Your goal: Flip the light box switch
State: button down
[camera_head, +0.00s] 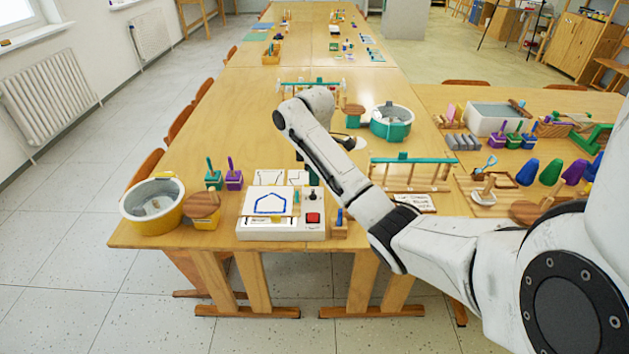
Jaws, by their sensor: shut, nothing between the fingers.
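The light box (252,229) is a white, flat box at the near edge of the front table. A sheet with a blue house-like outline (270,205) lies on its top. On its right part are a red square button or rocker (313,218) and a small black knob or lever (312,195) behind it. Which of the two is the switch, and its position, I cannot tell. My arm reaches in from the right and bends above the table, just behind and right of the box. My gripper cannot be made out; the arm hides that area.
A yellow bucket (152,218) and a yellow pot with a wooden lid (203,210) stand left of the box. A green and a purple brush pot (234,180) stand behind them. A wooden rack with a green bar (410,160) and a teal bucket (392,128) are to the right.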

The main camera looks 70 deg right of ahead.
aim_at(314, 213)
notch_tip(314, 213, down, 11)
jog(key=shift+b, duration=1.05)
jog(key=shift+d+f, duration=0.1)
jog(key=shift+f, duration=0.1)
jog(key=shift+a+r+p, duration=0.15)
jog(key=shift+a+p, duration=0.05)
jog(key=shift+p, duration=0.2)
jog(key=shift+s+a+r+p, duration=0.25)
jog(key=shift+a+p, duration=0.25)
jog(key=shift+p, duration=0.35)
